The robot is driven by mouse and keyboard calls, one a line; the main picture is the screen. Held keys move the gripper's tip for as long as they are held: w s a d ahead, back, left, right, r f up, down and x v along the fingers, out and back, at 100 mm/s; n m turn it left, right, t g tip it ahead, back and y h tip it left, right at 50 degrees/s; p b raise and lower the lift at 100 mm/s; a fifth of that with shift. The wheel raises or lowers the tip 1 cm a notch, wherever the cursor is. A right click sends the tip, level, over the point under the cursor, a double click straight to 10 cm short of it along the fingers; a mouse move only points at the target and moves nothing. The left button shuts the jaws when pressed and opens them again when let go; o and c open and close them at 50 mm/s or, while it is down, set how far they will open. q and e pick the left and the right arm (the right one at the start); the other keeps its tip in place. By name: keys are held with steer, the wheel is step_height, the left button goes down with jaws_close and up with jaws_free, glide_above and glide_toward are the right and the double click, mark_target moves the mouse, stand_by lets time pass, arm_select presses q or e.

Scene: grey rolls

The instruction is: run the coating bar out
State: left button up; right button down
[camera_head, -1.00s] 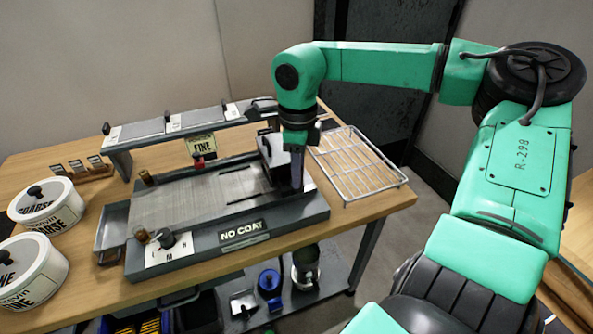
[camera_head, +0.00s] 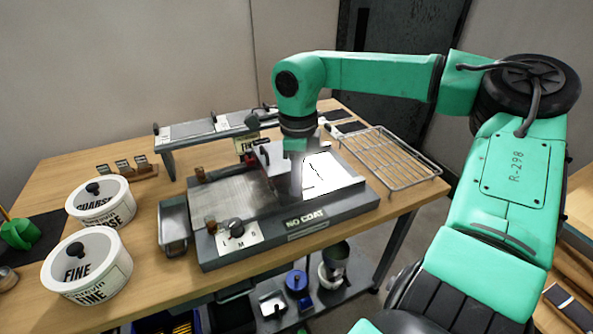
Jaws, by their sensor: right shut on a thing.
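The coater (camera_head: 340,222), labelled NO COAT, stands on the wooden table with a grey bed (camera_head: 226,193). The coating bar (camera_head: 268,155) is a pale and dark block across the middle of the bed, partly hidden by my right gripper. My right gripper (camera_head: 295,188) points down over the bed and is shut on the bar; its fingertips are hard to make out. A bright white area with dark marks (camera_head: 325,174) shows on the bed right of the gripper. My left gripper is not in view.
A wire rack (camera_head: 392,160) lies right of the coater. Tubs marked COARSE (camera_head: 100,203) and FINE (camera_head: 88,268) stand at left. A grey tray (camera_head: 174,228) sits at the coater's left end. A raised shelf (camera_head: 190,130) runs behind.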

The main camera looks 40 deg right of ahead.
steer(key=shift+r, duration=0.1)
steer(key=c, duration=0.7)
jaws_free()
steer(key=shift+d, duration=0.15)
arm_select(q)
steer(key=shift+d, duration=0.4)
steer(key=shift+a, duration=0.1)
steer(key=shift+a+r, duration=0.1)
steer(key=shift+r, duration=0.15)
arm_select(e)
step_height(320, 180, up, 14)
steer(key=shift+r, duration=0.25)
arm_select(q)
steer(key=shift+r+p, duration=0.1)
steer(key=shift+p, duration=0.3)
arm_select(e)
steer(key=shift+r, duration=0.1)
